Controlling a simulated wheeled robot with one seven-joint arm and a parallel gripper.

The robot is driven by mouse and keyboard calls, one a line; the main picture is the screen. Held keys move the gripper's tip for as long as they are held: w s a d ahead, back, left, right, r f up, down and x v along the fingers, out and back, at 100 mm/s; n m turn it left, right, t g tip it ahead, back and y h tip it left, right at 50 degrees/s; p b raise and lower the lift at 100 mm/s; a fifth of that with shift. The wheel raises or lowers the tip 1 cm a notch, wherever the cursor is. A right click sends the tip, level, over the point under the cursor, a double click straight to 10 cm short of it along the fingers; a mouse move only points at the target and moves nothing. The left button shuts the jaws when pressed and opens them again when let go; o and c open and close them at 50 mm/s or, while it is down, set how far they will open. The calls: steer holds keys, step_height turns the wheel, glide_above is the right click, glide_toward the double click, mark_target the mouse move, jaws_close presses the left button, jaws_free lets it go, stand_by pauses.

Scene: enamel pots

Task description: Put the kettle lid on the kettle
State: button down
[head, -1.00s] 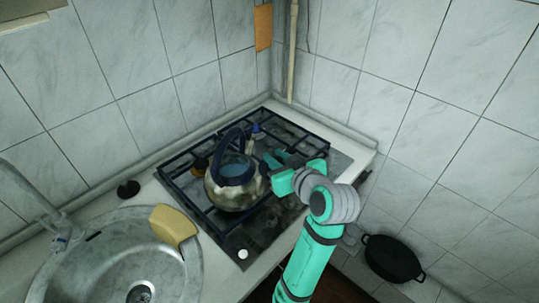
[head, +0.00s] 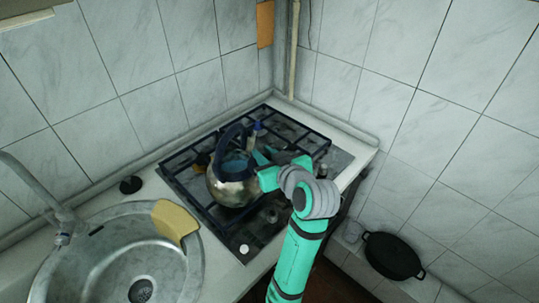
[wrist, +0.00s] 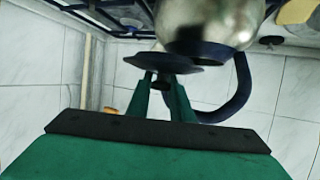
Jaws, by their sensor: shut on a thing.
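The steel kettle (head: 232,188) with a dark blue rim and raised handle (head: 228,137) stands upright on the hob. My gripper (head: 262,158) is just right of the kettle's top. In the wrist view my gripper (wrist: 160,84) is shut on the knob of the dark kettle lid (wrist: 165,61). The lid is beside the kettle (wrist: 208,20), and its edge overlaps the kettle's rim in that view. I cannot tell whether they touch. In the head view the lid is not clearly visible.
The hob's dark grates (head: 185,165) surround the kettle. A small black round object (head: 130,185) lies on the counter. A black pan (head: 392,255) is low at right. Tiled walls close the corner.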

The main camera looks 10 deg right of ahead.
mark_target(253, 158)
steer(key=shift+w+a+f, duration=0.2)
steer(key=shift+w+a, duration=0.3)
steer(key=shift+a, duration=0.3)
steer(key=shift+w+a+f, duration=0.15)
steer(key=shift+w+a, duration=0.3)
steer(key=shift+a, duration=0.3)
steer(key=w+a+f, duration=0.1)
steer(key=w+a, duration=0.2)
steer(key=a, duration=0.2)
steer(key=shift+w+a, duration=0.3)
steer(key=shift+w, duration=0.05)
steer(key=c, duration=1.5)
jaws_free()
steer(key=shift+s+a, duration=0.1)
steer(key=shift+a, duration=0.1)
steer(key=shift+d, duration=0.15)
steer(key=shift+s, duration=0.1)
